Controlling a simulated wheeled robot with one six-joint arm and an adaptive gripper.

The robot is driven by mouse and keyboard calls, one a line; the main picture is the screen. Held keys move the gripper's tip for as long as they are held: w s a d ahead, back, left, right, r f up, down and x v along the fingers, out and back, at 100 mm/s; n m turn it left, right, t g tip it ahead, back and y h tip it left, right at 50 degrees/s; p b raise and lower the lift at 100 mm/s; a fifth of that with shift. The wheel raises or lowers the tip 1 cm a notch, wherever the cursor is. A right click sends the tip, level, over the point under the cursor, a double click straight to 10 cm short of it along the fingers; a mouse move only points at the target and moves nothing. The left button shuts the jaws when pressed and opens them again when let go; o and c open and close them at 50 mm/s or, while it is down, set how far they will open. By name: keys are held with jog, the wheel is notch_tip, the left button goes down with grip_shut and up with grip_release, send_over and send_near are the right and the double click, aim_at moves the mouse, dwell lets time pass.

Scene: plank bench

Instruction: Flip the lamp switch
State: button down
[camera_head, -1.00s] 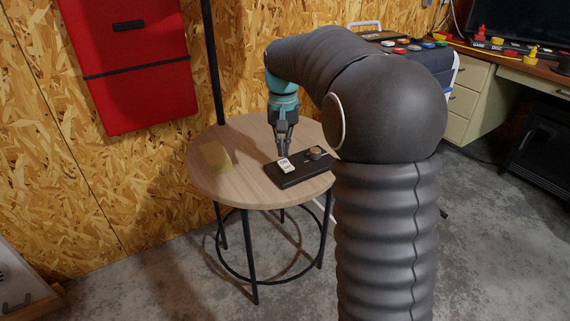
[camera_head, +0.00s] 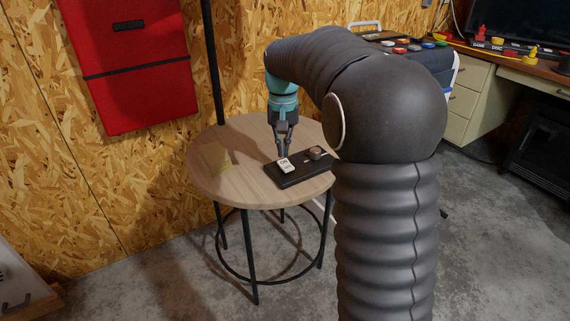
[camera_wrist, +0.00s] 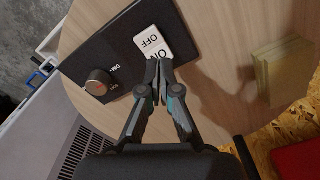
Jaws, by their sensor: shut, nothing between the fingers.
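The lamp switch is a white rocker (camera_head: 285,165) marked ON and OFF, set in a black panel (camera_head: 296,179) on the round wooden table. In the wrist view the rocker (camera_wrist: 152,43) lies just past my fingertips, which cover part of the ON lettering. My gripper (camera_head: 283,154) points down at the ON end of the rocker. Its fingers (camera_wrist: 160,62) are shut with nothing between them. Whether the tips touch the rocker I cannot tell. A round knob (camera_head: 316,153) sits on the same panel, also in the wrist view (camera_wrist: 98,82).
A yellowish block (camera_head: 217,158) stands on the left of the round table (camera_head: 240,188). A dark pole (camera_head: 213,60) rises behind the table. A red case (camera_head: 130,65) is on the chipboard wall. The table's front left is clear.

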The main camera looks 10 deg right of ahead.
aim_at(283, 160)
jog(key=shift+f+b, duration=0.55)
jog(key=shift+f, duration=0.6)
dwell(0.5)
jog(key=shift+r, duration=0.1)
notch_tip(283, 160, up, 7)
jog(key=p, duration=0.6)
jog(key=shift+p, duration=0.3)
jog(key=shift+w, duration=0.1)
dwell(0.3)
